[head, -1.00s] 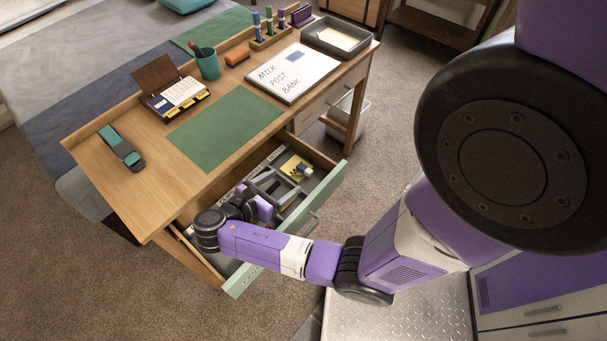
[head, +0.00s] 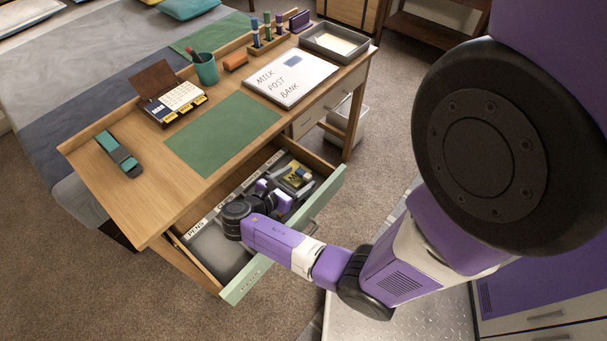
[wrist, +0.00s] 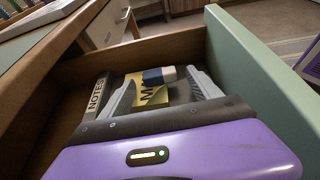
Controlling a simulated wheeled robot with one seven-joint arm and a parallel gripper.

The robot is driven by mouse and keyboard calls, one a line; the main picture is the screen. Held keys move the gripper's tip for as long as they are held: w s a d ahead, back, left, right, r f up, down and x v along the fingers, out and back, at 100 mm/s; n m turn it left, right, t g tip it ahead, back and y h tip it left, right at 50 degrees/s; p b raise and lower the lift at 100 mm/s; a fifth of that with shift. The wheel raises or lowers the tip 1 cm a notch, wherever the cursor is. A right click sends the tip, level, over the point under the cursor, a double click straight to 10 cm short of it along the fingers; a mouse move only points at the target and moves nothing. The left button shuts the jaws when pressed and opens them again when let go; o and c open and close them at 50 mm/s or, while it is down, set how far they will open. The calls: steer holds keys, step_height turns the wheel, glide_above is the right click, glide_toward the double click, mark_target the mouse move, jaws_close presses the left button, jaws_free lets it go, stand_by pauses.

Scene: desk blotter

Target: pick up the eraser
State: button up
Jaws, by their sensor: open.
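The eraser, a small block with a white part and a blue part, lies on a yellow note pad (wrist: 153,95) in the open drawer (head: 250,277). It shows in the wrist view (wrist: 160,75) and small in the head view (head: 306,174). My gripper (wrist: 162,84) is open, its two grey fingers spread on either side of the pad and eraser. The eraser is between or just beyond the fingertips; I cannot tell if they touch it. In the head view my gripper (head: 288,188) is low over the drawer's right part and hides some of it.
The drawer's green front (wrist: 255,75) rises close to the right finger. A label strip reading NOTES (wrist: 97,95) lies to the left. The desk top holds a green blotter (head: 222,133), a stapler (head: 118,154), a calendar (head: 180,98), a cup (head: 206,70) and an orange block (head: 235,62).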

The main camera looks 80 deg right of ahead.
steer(key=c, duration=1.4)
steer(key=shift+r, duration=0.15)
